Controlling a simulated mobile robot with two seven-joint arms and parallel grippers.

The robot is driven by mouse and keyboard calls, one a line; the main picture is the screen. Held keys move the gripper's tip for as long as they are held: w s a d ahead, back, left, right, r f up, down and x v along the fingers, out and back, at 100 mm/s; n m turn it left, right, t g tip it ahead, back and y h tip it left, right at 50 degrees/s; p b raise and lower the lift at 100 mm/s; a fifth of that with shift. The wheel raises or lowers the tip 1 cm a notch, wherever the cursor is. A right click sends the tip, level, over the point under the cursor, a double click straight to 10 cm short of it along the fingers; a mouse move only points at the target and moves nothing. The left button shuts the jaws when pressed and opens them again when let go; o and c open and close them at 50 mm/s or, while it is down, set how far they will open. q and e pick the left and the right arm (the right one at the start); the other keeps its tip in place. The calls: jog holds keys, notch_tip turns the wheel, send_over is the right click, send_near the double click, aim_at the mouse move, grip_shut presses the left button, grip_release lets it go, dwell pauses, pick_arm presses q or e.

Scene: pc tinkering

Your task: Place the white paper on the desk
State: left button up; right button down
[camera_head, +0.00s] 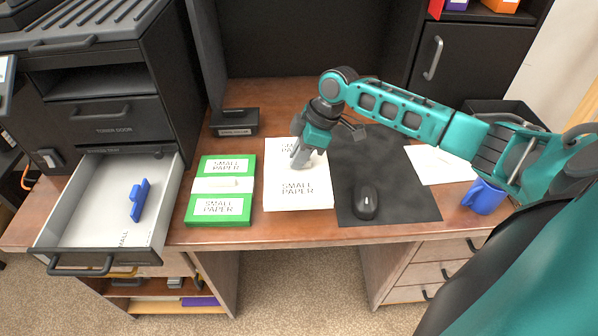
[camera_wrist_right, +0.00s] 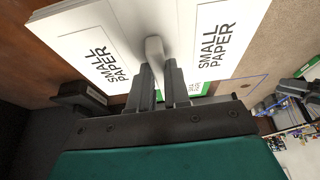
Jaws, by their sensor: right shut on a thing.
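The white paper (camera_head: 297,194) is a stack labelled "SMALL PAPER", lying on the brown desk (camera_head: 275,232) between the green pack and the dark mat. My right gripper (camera_head: 298,160) is over the middle of the stack, pointing down. In the right wrist view my right gripper (camera_wrist_right: 163,92) is shut on the stack's pale middle part (camera_wrist_right: 154,50), with the white paper (camera_wrist_right: 215,40) on both sides. I cannot tell whether the stack rests fully on the desk. My left gripper is not in view.
A green paper pack (camera_head: 219,217) lies left of the stack. The printer's open tray (camera_head: 165,190) holds a blue piece (camera_head: 139,200). A mouse (camera_head: 365,201) is on the dark mat (camera_head: 400,195). A blue mug (camera_head: 483,197), a loose sheet (camera_head: 440,165) and a small black box (camera_head: 235,122) are also on the desk.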

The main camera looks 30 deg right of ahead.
jog(key=shift+f, duration=2.6)
jog(key=shift+f+b, duration=0.1)
jog(key=shift+b, duration=0.2)
jog(key=c, duration=1.1)
grip_release()
jog(key=p+v, duration=0.1)
jog(key=v, duration=1.1)
jog(key=shift+s, duration=0.1)
